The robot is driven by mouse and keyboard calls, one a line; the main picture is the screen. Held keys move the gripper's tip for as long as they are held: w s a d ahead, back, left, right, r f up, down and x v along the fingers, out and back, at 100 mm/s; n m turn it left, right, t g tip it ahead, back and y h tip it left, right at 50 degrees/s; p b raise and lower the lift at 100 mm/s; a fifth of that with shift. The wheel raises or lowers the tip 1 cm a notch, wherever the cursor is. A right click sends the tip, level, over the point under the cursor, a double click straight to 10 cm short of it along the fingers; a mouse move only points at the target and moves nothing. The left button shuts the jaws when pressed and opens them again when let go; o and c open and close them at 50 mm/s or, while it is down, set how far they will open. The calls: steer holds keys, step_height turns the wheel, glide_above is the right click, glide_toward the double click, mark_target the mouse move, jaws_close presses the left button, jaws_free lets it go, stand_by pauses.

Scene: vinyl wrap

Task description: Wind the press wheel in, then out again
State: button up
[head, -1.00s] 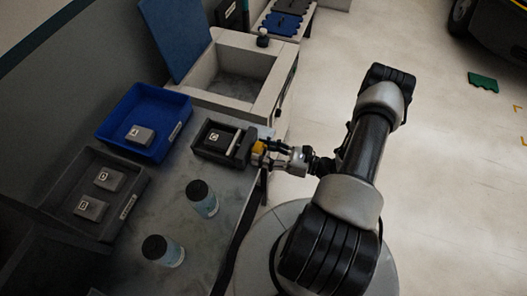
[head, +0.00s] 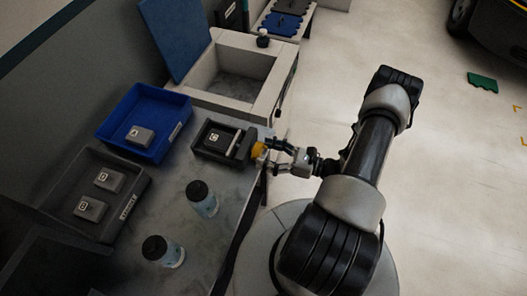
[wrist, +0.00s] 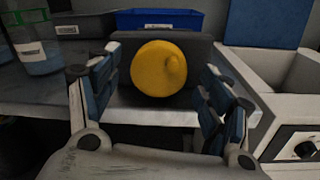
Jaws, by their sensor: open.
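The press (head: 214,139) is a dark box-shaped device at the table's front edge. A block marked C (head: 217,136) lies in it, beside a light bar. Its yellow press wheel (head: 259,149) faces my arm; in the wrist view the wheel (wrist: 159,68) is a round yellow disc with a small knob at its upper right. My gripper (head: 276,151) is in front of the wheel. In the wrist view my gripper (wrist: 158,80) is open, one finger to each side of the wheel, with visible gaps. The fingers do not touch it.
A blue bin (head: 168,97) holds a block marked A. A dark bin (head: 134,199) holds two blocks. Two dark-capped jars (head: 202,205) stand on the table. A light open box (head: 213,59) with a raised blue lid (head: 175,38) stands beyond the press.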

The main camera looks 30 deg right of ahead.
steer(key=v, duration=1)
steer(key=shift+s+d, duration=0.2)
